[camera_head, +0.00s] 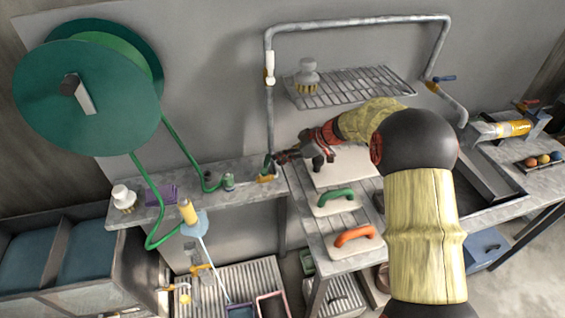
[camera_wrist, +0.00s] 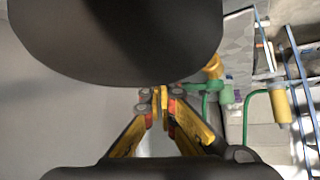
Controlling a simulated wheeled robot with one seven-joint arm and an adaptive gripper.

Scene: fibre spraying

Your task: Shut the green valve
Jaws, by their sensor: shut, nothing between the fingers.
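The green valve handle (camera_head: 267,163) shows at the foot of the grey pipe on the back ledge, beside a brass fitting (camera_head: 266,178). It is small and partly crowded by my gripper. My gripper (camera_head: 281,158) is just right of it in the head view, fingers pointing left. In the wrist view my gripper (camera_wrist: 161,95) has its fingertips together with nothing between them. A green lever-like part (camera_wrist: 190,87) lies just right of the fingertips there, below a brass fitting (camera_wrist: 213,67). I cannot tell whether the fingers touch it.
A green hose (camera_head: 150,195) runs from the wall reel (camera_head: 85,88) to the ledge (camera_head: 235,175). Green-handled (camera_head: 335,197) and orange-handled (camera_head: 355,235) tools lie on the bench.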

